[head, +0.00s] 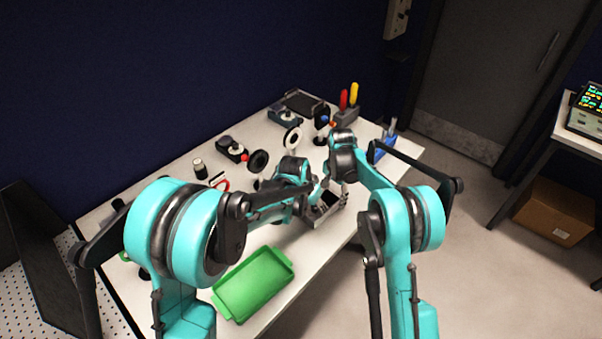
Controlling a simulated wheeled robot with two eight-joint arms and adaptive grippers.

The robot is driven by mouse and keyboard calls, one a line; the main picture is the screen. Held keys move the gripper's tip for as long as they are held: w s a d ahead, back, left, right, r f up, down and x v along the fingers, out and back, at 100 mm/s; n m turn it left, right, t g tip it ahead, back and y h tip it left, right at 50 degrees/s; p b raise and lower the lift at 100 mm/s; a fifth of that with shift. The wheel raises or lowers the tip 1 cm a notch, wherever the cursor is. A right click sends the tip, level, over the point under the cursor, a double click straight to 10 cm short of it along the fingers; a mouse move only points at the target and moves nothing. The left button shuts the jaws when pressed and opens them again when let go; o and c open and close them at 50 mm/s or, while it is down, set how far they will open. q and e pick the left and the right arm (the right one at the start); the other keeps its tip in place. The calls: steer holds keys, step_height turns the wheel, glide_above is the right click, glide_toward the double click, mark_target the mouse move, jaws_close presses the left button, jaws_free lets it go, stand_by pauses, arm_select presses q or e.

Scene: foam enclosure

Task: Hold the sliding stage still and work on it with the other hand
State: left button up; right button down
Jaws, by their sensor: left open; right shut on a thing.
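The sliding stage (325,213) looks like a small grey metal block with a dark top. It sits on the white table right of centre, partly hidden by my arms. My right gripper (344,185) comes down from above at the stage's far right end and is shut on it; its fingertips are small and partly hidden. My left gripper (318,189) is open at the stage's far left side, close to it. Whether its fingers touch the stage I cannot tell.
A green tray (226,303) lies at the table's front. Round optics on mounts, including a white-ringed one (292,138), stand behind the grippers. A grey holder (346,117) with red and yellow handles and a blue holder (386,146) stand at the back right.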

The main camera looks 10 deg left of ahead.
arm_select(q)
steer(key=m, duration=0.2)
steer(key=m+g+h, duration=0.1)
steer(key=m, duration=0.2)
steer(key=shift+w+a, duration=0.15)
steer(key=m+g+h, duration=0.1)
steer(key=m+g, duration=0.1)
steer(key=m, duration=0.2)
steer(key=shift+w, duration=0.1)
steer(key=m+g, duration=0.1)
steer(key=m, duration=0.2)
steer(key=m+g, duration=0.1)
steer(key=m, duration=0.2)
steer(key=shift+w, duration=0.15)
steer(key=shift+r+m+g, duration=0.3)
steer(key=shift+m+g, duration=0.2)
steer(key=shift+m, duration=0.4)
steer(key=w+a+r+n, duration=0.1)
steer(key=a+r, duration=0.3)
steer(key=r, duration=0.6)
steer(key=shift+w+r, duration=0.25)
steer(key=shift+w, duration=0.15)
